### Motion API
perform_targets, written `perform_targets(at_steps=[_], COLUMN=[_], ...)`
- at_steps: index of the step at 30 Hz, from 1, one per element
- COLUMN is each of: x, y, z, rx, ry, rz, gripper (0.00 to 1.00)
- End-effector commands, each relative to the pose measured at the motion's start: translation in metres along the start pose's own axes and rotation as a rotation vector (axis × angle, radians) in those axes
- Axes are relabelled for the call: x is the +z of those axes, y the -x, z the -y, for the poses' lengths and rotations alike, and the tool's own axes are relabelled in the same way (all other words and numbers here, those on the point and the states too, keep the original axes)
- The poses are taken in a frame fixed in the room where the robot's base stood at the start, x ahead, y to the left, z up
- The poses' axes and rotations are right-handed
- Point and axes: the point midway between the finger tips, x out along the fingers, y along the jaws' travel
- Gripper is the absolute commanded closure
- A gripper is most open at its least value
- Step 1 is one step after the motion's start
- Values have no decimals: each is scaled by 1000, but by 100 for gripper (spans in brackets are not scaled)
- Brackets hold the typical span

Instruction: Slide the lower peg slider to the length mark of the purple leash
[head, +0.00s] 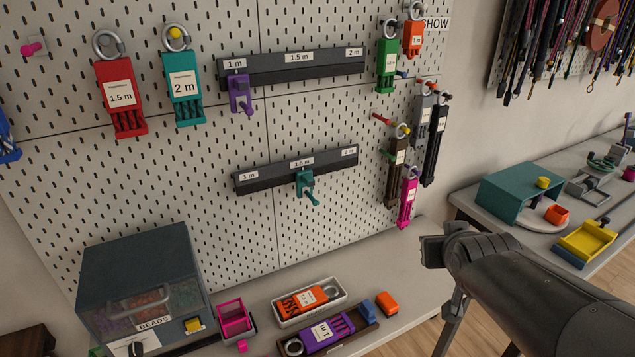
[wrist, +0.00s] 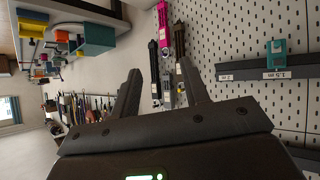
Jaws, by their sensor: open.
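The lower peg slider is teal (head: 306,187) and sits on the lower dark rail (head: 270,178), at the 1.5 m mark. The rail's marks read 1 m at the left, 1.5 m in the middle and 2 m at the right. The slider also shows in the wrist view (wrist: 276,52). The purple leash (head: 343,325) lies in a dark tray on the bench, with a label that seems to read 1 m. My gripper (head: 432,251) is right of the rail, apart from the slider. In the wrist view my gripper (wrist: 160,68) is open and empty.
The upper rail (head: 290,72) carries a purple slider (head: 240,93) near 1 m. Several leashes hang on the pegboard, including a pink one (head: 408,200) between my gripper and the lower rail. A bead box (head: 145,275) stands at the bench's left.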

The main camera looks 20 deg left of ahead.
Motion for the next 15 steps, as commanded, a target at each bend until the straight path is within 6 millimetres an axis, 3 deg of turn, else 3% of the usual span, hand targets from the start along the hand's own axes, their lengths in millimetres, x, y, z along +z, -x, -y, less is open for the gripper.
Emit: perform_targets(at_steps=[1,6,10,15], x=[-9,-43,-61,-72], y=[-18,-61,-84,-97], z=[14,68,117,172], rx=[-32,-164,-294,-458], ry=[25,84,100,84], rz=[-42,-233,-376,-534], gripper=[58,58,58,58])
